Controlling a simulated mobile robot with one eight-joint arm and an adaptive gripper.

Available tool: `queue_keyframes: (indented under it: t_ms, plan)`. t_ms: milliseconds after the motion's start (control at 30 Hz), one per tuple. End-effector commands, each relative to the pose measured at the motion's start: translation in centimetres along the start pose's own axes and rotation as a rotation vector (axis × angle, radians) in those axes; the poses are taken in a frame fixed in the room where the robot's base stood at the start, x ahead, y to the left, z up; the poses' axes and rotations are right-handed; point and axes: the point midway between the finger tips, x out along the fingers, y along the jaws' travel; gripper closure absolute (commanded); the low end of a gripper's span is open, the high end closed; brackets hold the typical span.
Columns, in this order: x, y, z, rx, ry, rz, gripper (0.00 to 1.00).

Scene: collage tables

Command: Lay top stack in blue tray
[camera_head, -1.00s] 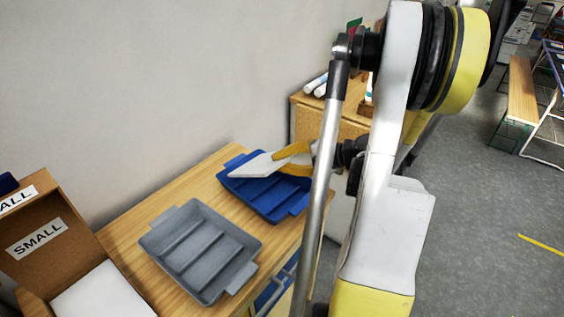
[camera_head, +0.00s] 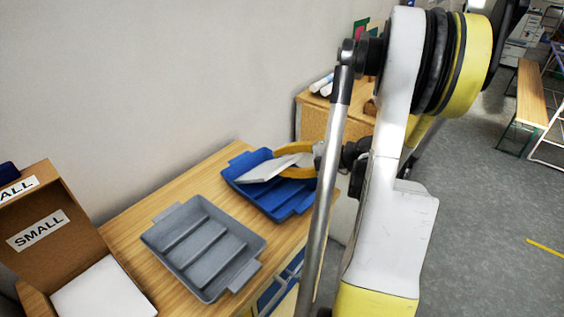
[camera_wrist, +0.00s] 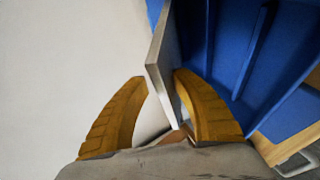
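The blue tray (camera_head: 290,204) sits at the far end of the wooden table against the wall. It also fills the upper right of the wrist view (camera_wrist: 285,75). A thin white stack (camera_head: 266,169) is at the tray's left part, tilted; whether it rests fully on the tray floor cannot be told. In the wrist view the stack (camera_wrist: 160,70) shows edge-on between my fingers. My gripper (camera_head: 285,162), with yellow fingers, is over the tray. Its fingers (camera_wrist: 160,80) are spread on either side of the stack, with a gap showing at the left finger.
A grey tray (camera_head: 203,247) with ridges stands nearer on the same table (camera_head: 124,232). A cardboard box (camera_head: 50,236) labelled SMALL, with white sheets (camera_head: 103,290), is at the lower left. The wall is close behind the tray. A wooden cabinet (camera_head: 312,120) stands beyond it.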

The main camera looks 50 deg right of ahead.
Motion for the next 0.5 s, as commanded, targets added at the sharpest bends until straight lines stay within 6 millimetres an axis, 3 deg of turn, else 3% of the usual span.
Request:
queue_keyframes:
  t_ms: [100,200,500]
  plan:
    - [0.00,0.01,0.00,0.000,0.000,0.000,0.69]
    - [0.00,-0.02,0.00,0.000,0.000,-0.001,0.48]
    - [-0.13,0.04,-0.05,0.000,0.000,0.000,0.48]
